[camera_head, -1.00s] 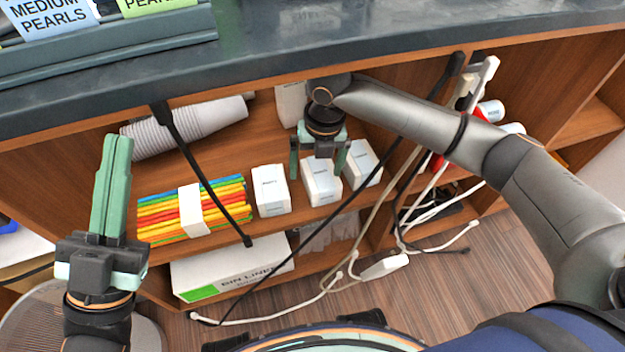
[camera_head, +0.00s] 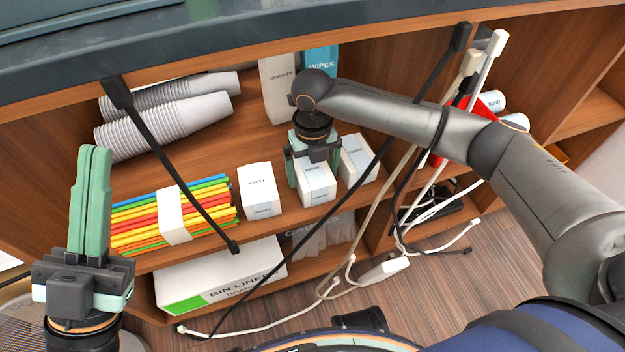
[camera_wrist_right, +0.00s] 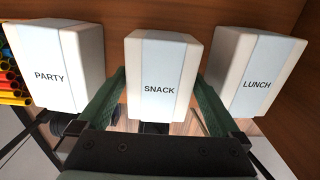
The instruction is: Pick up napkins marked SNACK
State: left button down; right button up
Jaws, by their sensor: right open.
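Three white napkin packs stand in a row on the shelf. The SNACK pack (camera_wrist_right: 158,75) is in the middle, with the PARTY pack (camera_wrist_right: 68,65) on its left and the LUNCH pack (camera_wrist_right: 252,68) on its right in the right wrist view. In the head view the SNACK pack (camera_head: 316,186) is partly covered by my right gripper (camera_head: 315,172). That gripper is open, with one green finger on each side of the SNACK pack. I cannot tell whether the fingers touch it. My left gripper (camera_head: 92,160) points up at the far left, away from the packs; its fingers look together with nothing between them.
Banded coloured straws (camera_head: 172,214) lie left of the packs. Stacked grey cups (camera_head: 165,122), a descaler box (camera_head: 277,90) and a wipes box (camera_head: 320,62) are behind. Black and white cables (camera_head: 383,150) hang in front and right. A bin liner box (camera_head: 220,275) is below.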

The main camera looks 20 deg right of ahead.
jog(key=shift+r, duration=0.1)
jog(key=shift+c, duration=0.4)
jog(key=c, duration=1.1)
